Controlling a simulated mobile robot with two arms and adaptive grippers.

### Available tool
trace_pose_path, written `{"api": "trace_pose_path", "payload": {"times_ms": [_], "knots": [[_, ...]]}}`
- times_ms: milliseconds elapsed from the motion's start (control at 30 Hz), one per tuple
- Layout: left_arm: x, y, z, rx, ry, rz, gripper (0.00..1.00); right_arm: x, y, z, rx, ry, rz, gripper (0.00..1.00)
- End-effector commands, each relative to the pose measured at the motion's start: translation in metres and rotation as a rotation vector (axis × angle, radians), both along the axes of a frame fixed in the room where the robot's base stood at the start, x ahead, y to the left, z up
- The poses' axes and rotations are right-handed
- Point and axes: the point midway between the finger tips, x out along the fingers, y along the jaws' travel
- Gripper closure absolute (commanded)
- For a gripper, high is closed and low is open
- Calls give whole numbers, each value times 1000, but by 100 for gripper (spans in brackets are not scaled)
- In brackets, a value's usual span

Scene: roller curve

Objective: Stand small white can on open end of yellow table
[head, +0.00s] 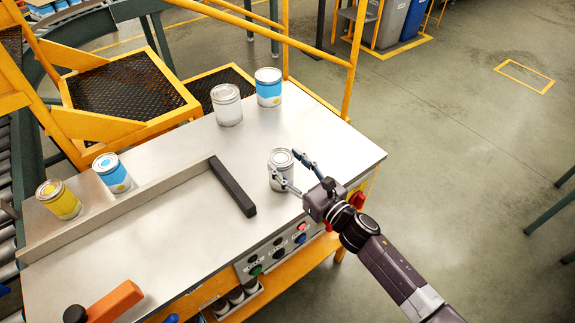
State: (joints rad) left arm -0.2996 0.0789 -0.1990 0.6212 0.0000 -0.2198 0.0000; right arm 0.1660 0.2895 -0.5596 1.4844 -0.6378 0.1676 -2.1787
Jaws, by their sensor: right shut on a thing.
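The small white can (280,172) is upright at the right, open end of the yellow table (325,135), whose top is bare grey metal. My right gripper (297,171) comes in from the lower right and is shut on this can, with one finger on its near side and one by its far right side. The can's base is at or very close to the table top; I cannot tell if it touches. My left gripper is not in view.
A larger white can (227,105) and a blue-and-white can (268,87) stand at the back edge. A black bar (232,187) lies left of the held can. Another blue can (112,173) and a yellow can (59,199) stand behind a metal rail (120,212). Yellow railings rise behind.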

Motion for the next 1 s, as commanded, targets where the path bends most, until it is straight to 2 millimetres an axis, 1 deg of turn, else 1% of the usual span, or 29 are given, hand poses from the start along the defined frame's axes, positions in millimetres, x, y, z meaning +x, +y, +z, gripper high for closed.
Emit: {"api": "trace_pose_path", "payload": {"times_ms": [67, 333, 467, 500, 600, 633, 867, 1000], "knots": [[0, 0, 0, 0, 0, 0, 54, 0, 0, -5, 3, 0, 0, 91], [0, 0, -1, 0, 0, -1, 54, 0, 0, -6, 2, -2, 1, 91], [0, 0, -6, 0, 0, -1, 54, 0, 0, -10, 2, -2, 1, 91], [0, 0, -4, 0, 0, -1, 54, 0, 0, -9, 1, -1, 0, 45], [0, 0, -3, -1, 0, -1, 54, 0, 0, -9, 1, -1, 0, 34], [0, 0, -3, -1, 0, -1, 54, 0, 0, -9, 1, -1, 0, 32], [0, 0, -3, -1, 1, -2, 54, 0, 0, -9, 1, -1, 0, 32], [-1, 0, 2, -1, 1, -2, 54, 0, 0, -4, 1, -1, 0, 32]]}}
